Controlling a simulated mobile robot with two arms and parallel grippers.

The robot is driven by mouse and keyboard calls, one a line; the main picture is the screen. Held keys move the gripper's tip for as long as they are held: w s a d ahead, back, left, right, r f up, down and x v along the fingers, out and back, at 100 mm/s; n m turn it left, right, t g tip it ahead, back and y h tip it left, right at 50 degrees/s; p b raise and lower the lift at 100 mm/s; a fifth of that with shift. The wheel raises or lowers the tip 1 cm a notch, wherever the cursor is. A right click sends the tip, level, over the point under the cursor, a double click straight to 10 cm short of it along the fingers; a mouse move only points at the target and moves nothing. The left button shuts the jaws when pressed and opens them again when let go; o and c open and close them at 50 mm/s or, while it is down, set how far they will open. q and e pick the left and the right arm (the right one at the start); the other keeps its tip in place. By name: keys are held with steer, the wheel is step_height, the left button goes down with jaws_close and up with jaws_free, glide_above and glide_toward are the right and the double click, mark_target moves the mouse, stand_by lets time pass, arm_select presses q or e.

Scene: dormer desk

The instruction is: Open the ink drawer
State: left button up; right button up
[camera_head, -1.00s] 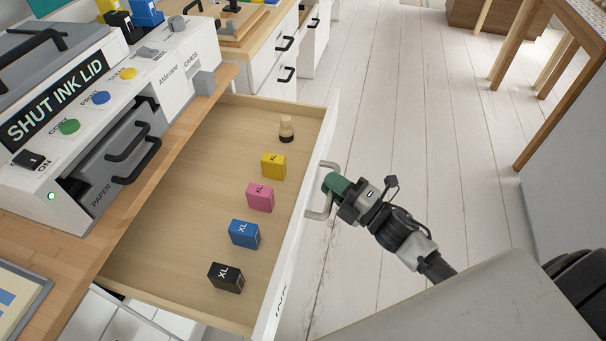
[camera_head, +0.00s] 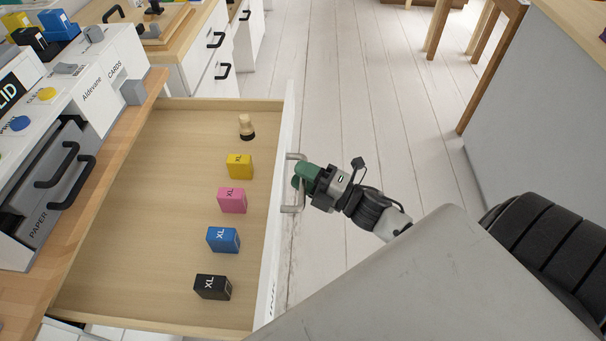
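The ink drawer (camera_head: 165,210) stands pulled far out from under the desk. Inside are black (camera_head: 213,287), blue (camera_head: 223,240), pink (camera_head: 232,200) and yellow (camera_head: 240,166) XL ink boxes in a row, with a small wooden-topped stamp-like object (camera_head: 246,127) behind them. The white front carries a metal bar handle (camera_head: 292,209). My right gripper (camera_head: 302,178), with green fingertips, is at this handle, its tips around the bar and seemingly shut on it. The fingertips partly hide the handle's middle. My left gripper is not in view.
The printer (camera_head: 75,100), with its paper tray handles, stands on the wooden desk (camera_head: 100,165) at left. Other white drawers (camera_head: 220,70) are closed farther back. Plank floor (camera_head: 345,90) is clear beyond my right arm. A wooden table leg (camera_head: 490,70) and a grey panel (camera_head: 545,120) stand at right.

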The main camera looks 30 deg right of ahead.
steer(key=shift+s, duration=0.1)
steer(key=v, duration=1)
steer(key=shift+s+d, duration=0.2)
steer(key=shift+s, duration=0.05)
stand_by(0.3)
